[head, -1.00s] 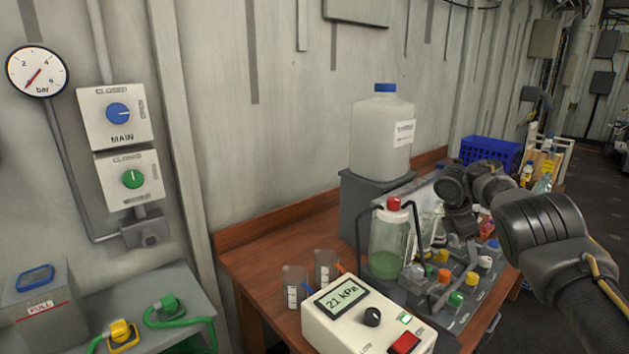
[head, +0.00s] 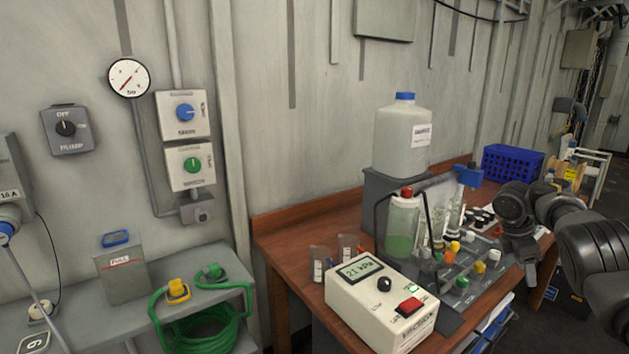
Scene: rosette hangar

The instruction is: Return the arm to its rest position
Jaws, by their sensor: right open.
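My right arm comes in from the right edge. My left gripper is not in view.
A blue crate (head: 512,163) stands behind the arm. Open floor lies at far right.

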